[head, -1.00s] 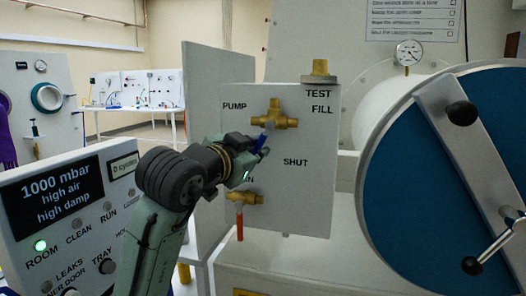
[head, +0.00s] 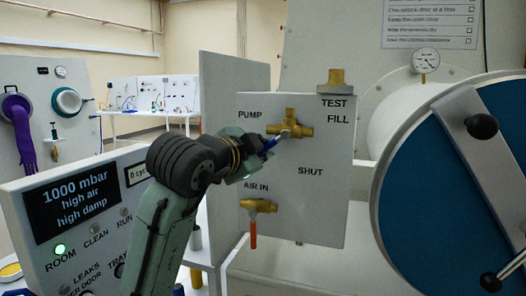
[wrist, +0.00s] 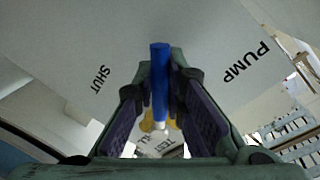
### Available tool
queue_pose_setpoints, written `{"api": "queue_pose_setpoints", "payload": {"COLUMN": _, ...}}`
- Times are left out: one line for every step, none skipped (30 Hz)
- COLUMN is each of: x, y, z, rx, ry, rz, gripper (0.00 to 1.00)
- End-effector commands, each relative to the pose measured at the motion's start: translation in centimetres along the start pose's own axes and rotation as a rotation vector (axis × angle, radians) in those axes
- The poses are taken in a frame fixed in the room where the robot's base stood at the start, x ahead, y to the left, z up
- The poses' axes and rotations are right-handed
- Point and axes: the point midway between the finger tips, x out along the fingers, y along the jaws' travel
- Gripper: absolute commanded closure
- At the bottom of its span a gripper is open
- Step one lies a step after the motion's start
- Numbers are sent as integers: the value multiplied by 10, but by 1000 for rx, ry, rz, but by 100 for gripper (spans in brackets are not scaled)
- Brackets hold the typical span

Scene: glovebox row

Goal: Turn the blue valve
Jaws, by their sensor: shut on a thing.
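The blue valve is a brass three-way body (head: 290,125) on a white panel, with a blue lever handle (head: 270,143) that points to the lower left. The panel is lettered PUMP at upper left, TEST FILL at upper right and SHUT below right. My gripper (head: 264,147) is shut on the handle from the lower left, and its fingers partly hide it. In the wrist view the blue handle (wrist: 160,75) stands between the two dark finger pads. The brass body (wrist: 147,122) shows beyond it.
A second brass valve with a red handle (head: 253,232) hangs below, under AIR IN. A large blue round door (head: 425,200) with a grey bar stands close on the right. A control box (head: 75,205) reading 1000 mbar is at lower left, near my arm.

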Motion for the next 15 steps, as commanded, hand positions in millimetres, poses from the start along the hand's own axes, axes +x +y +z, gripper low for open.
{"api": "queue_pose_setpoints", "payload": {"x": 0, "y": 0, "z": 0, "rx": 1, "ry": 0, "rz": 1, "gripper": 100}}
{"api": "queue_pose_setpoints", "payload": {"x": 0, "y": 0, "z": 0, "rx": 1, "ry": 0, "rz": 1, "gripper": 100}}
{"api": "queue_pose_setpoints", "payload": {"x": 0, "y": 0, "z": 0, "rx": 1, "ry": 0, "rz": 1, "gripper": 100}}
{"api": "queue_pose_setpoints", "payload": {"x": 0, "y": 0, "z": 0, "rx": 1, "ry": 0, "rz": 1, "gripper": 100}}
{"api": "queue_pose_setpoints", "payload": {"x": 0, "y": 0, "z": 0, "rx": 0, "ry": 0, "rz": 1, "gripper": 100}}
{"api": "queue_pose_setpoints", "payload": {"x": 0, "y": 0, "z": 0, "rx": 0, "ry": 0, "rz": 1, "gripper": 100}}
{"api": "queue_pose_setpoints", "payload": {"x": 0, "y": 0, "z": 0, "rx": 0, "ry": 0, "rz": 1, "gripper": 100}}
{"api": "queue_pose_setpoints", "payload": {"x": 0, "y": 0, "z": 0, "rx": 0, "ry": 0, "rz": 1, "gripper": 87}}
{"api": "queue_pose_setpoints", "payload": {"x": 0, "y": 0, "z": 0, "rx": 0, "ry": 0, "rz": 1, "gripper": 84}}
{"api": "queue_pose_setpoints", "payload": {"x": 0, "y": 0, "z": 0, "rx": 0, "ry": 0, "rz": 1, "gripper": 82}}
{"api": "queue_pose_setpoints", "payload": {"x": 0, "y": 0, "z": 0, "rx": -1, "ry": 0, "rz": 1, "gripper": 80}}
{"api": "queue_pose_setpoints", "payload": {"x": 0, "y": 0, "z": 0, "rx": -1, "ry": 0, "rz": 0, "gripper": 78}}
{"api": "queue_pose_setpoints", "payload": {"x": 0, "y": 0, "z": 0, "rx": -1, "ry": 0, "rz": 0, "gripper": 76}}
{"api": "queue_pose_setpoints", "payload": {"x": 0, "y": 0, "z": 0, "rx": -1, "ry": 0, "rz": 0, "gripper": 74}}
{"api": "queue_pose_setpoints", "payload": {"x": 0, "y": 0, "z": 0, "rx": -1, "ry": 0, "rz": 0, "gripper": 71}}
